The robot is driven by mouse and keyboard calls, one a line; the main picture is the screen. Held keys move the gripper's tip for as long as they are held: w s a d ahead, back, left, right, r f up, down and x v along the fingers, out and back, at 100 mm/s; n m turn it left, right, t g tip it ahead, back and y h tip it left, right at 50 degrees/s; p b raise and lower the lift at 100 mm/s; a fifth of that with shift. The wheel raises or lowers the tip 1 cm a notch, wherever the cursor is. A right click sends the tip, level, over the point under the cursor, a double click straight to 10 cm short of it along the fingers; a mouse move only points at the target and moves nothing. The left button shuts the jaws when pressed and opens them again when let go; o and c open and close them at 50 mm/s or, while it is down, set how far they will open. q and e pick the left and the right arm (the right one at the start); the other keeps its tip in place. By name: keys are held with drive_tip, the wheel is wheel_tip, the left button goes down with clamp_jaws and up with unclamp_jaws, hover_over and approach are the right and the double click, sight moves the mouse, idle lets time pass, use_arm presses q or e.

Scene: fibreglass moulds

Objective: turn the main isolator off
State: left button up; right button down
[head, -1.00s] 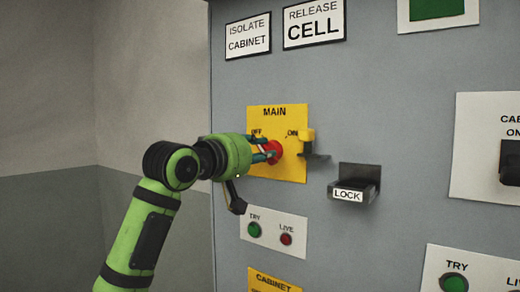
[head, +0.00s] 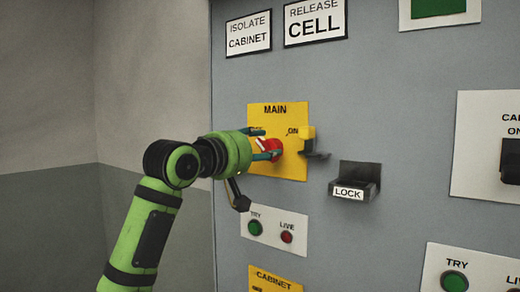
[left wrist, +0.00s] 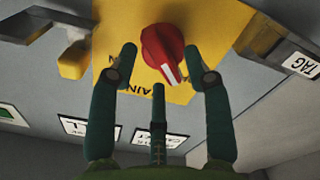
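The main isolator is a red rotary knob (head: 272,147) on a yellow plate (head: 290,170) marked MAIN, with ON at its right; the OFF label is mostly hidden by my fingers. My left gripper (head: 267,144) is at the knob with its fingers spread. In the left wrist view, the red knob (left wrist: 160,48) lies between two fingertips, with gaps on both sides, and a third finger is below it. The knob's white mark points down and slightly right there, toward the MAIN lettering in that upside-down view. My right gripper is not in view.
A yellow tab with a dark bracket (head: 315,155) stands out right of the knob. A dark LOCK block (head: 357,178) juts out further right. A TRY/LIVE plate (head: 272,231) is below. Grey wall is at the left of the cabinet.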

use_arm(q)
drive_tip(key=v, duration=1.2)
drive_tip(key=shift+f, duration=0.1)
